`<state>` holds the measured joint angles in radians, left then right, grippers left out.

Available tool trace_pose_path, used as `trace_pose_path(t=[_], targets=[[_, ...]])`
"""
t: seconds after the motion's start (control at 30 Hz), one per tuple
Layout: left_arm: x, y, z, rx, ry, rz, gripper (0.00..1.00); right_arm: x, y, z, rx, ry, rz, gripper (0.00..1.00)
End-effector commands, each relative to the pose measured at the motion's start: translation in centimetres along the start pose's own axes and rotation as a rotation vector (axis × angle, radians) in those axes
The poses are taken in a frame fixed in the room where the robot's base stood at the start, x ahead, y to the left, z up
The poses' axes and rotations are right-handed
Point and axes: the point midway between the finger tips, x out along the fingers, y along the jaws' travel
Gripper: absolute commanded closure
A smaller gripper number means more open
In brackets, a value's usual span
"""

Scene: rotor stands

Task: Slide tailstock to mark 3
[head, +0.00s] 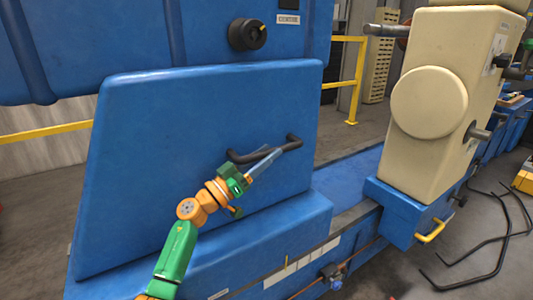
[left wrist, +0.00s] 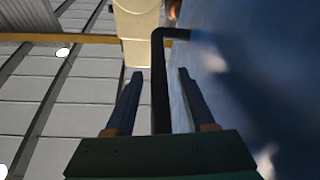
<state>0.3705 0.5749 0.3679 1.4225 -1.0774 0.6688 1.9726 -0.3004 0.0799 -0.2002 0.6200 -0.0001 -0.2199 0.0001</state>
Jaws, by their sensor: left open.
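The tailstock (head: 455,90) is a tall beige block with a round boss on a blue base at the right in the head view. A beige body, apparently the tailstock, shows at the top of the left wrist view (left wrist: 137,30). A black bar handle (head: 240,158) is fixed to the sloping blue panel (head: 190,150). My left gripper (head: 277,153) is at this handle. In the left wrist view the black handle (left wrist: 159,80) runs between its open fingers (left wrist: 161,75), with gaps on both sides. My right gripper is not in view.
A blue bed (head: 345,185) runs from the panel towards the tailstock. White label plates (head: 292,263) line its front side; no number is readable. A yellow handle (head: 432,232) is on the tailstock base. Bent black rods (head: 490,250) lie on the floor at right.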

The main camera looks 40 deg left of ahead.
Motion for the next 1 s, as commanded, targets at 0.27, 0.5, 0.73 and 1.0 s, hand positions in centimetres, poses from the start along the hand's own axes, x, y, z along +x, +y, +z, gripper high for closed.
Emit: trace_pose_path(t=[0.27,0.5,0.73,1.0], targets=[[0.43,0.03,0.05,0.000,-0.001,0.000,0.45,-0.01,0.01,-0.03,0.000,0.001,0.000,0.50],[0.41,0.02,0.06,0.000,-0.001,0.000,0.99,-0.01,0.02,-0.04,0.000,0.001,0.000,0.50],[0.40,0.02,0.07,-0.001,-0.001,0.000,1.00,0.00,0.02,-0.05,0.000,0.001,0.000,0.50],[0.40,0.02,0.08,-0.001,-0.001,0.000,1.00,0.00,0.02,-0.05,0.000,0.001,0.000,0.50]])
